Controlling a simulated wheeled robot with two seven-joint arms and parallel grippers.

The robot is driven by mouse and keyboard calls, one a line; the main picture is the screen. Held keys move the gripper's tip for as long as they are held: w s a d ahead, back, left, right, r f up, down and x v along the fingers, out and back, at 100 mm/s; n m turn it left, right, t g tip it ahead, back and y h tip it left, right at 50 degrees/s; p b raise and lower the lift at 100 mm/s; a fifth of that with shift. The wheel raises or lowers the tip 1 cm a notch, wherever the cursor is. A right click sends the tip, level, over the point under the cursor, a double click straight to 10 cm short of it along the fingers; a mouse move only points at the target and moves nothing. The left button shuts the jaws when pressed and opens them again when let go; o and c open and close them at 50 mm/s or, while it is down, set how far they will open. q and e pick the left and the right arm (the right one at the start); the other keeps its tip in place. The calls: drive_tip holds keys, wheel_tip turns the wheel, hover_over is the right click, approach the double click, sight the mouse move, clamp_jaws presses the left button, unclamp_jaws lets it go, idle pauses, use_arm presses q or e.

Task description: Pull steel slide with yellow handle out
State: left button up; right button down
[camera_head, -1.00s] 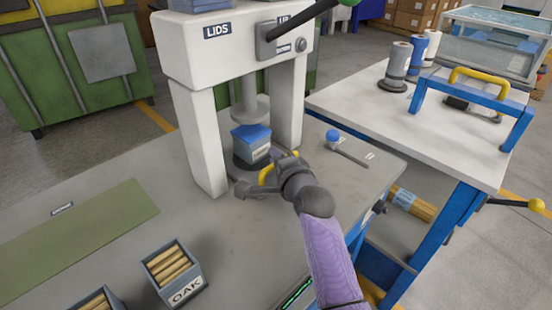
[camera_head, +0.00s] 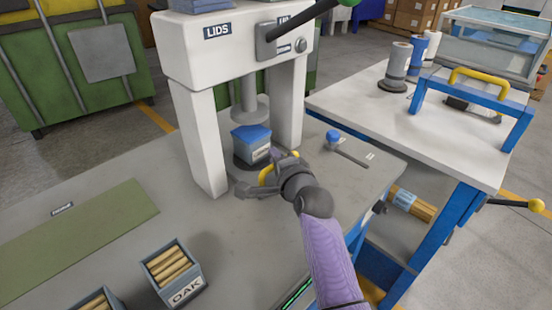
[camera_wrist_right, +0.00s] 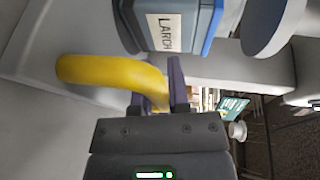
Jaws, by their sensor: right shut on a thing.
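The yellow handle (camera_head: 266,174) of the slide is at the front of the white press, and it also shows in the right wrist view (camera_wrist_right: 110,75). My right gripper (camera_head: 277,160) is shut on the handle; in the right wrist view its two dark fingers (camera_wrist_right: 160,85) are at the handle's right end. A grey box with a blue lid (camera_head: 251,135), labelled LARCH in the right wrist view (camera_wrist_right: 170,28), stands on a dark round base between the press legs, under the ram. My gripper and the box hide most of the slide. My left gripper is out of view.
The white press (camera_head: 197,130) has a lever above. A small blue-topped tool (camera_head: 334,137) lies to the right on the grey bench. Boxes of wooden pieces, one marked OAK (camera_head: 172,272), stand at the front. A second table (camera_head: 375,110) is at right.

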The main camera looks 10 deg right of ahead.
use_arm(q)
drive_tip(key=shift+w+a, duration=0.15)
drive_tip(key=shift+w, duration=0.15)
